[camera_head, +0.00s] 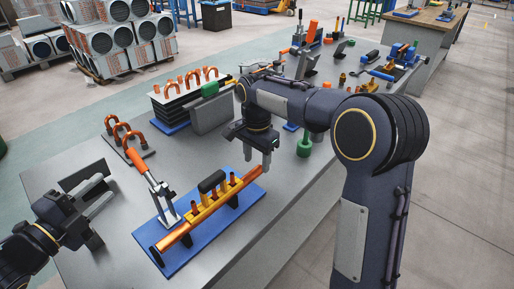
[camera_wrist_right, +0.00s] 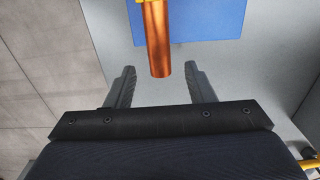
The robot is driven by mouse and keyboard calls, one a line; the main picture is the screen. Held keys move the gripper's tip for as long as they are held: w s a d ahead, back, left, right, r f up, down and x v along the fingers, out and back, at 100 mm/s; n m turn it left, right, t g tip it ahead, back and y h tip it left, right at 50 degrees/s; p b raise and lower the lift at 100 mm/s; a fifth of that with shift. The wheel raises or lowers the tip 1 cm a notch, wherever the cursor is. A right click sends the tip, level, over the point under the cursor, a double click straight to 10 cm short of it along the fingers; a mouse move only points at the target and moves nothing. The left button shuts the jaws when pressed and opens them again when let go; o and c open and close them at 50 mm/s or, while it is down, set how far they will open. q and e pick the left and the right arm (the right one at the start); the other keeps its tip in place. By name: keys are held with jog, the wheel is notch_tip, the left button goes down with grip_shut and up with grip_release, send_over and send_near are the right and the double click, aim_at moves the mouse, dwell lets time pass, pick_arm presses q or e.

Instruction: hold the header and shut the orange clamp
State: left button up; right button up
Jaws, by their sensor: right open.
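The header, a copper-orange tube (camera_head: 178,236) with a yellow bar and short upright stubs, lies along the blue plate (camera_head: 165,262) on the grey bench. Its copper end (camera_wrist_right: 158,45) shows in the right wrist view. The clamp's orange handle (camera_head: 138,160) stands raised and tilted beside the header, above its metal base (camera_head: 168,216). My right gripper (camera_head: 263,160) is open at the header's far end; in the wrist view the copper end reaches between its fingertips (camera_wrist_right: 159,70), without visible contact. My left gripper (camera_head: 98,215) is open and empty, left of the blue plate.
Copper U-bends (camera_head: 127,140) stand on a rack behind the clamp, with more on a box (camera_head: 183,100) further back. A green-based part (camera_head: 304,146) stands right of my right gripper. The bench's front strip is clear.

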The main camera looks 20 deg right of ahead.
aim_at(257, 168)
jog(key=shift+f, duration=1.55)
jog(key=c, duration=0.8)
grip_shut()
dwell(1.8)
